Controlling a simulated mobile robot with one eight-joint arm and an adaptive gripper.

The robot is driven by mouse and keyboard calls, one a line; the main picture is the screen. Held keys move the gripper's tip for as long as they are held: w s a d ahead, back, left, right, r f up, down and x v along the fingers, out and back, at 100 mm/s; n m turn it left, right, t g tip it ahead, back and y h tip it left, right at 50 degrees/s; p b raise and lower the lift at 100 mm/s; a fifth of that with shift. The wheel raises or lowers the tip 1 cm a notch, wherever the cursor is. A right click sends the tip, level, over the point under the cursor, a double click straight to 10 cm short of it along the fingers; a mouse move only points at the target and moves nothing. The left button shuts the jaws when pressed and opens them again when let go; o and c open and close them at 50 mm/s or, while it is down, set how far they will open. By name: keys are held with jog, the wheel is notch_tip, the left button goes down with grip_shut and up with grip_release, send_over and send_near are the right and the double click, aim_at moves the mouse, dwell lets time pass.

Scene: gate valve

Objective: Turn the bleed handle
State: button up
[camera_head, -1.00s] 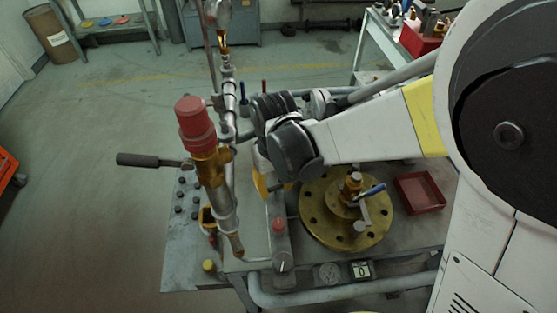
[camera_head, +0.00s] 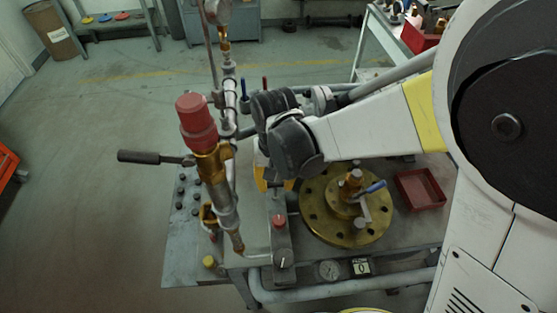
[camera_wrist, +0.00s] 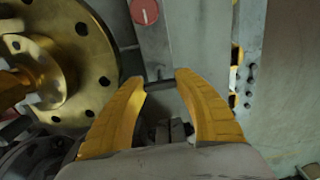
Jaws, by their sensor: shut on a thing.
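My gripper (camera_wrist: 161,80) has two yellow fingers around a thin dark bar (camera_wrist: 160,85), which I take to be the bleed handle. The bar lies crosswise between the fingertips, over the grey panel strip. In the head view my wrist hides this bar, and only a yellow finger (camera_head: 262,182) shows beside the strip. The strip (camera_head: 279,205) carries a red button (camera_head: 279,220) nearer the front edge; the button also shows in the wrist view (camera_wrist: 145,11).
A brass flange (camera_head: 318,225) with a blue-handled valve (camera_head: 375,187) sits right of the strip. A red-capped upright valve (camera_head: 197,122) and a black lever (camera_head: 143,157) stand left. A red tray (camera_head: 420,189) lies at right. Floor at left is open.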

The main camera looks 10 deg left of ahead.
aim_at(275, 184)
jog(key=o, duration=1.2)
notch_tip(275, 184, up, 12)
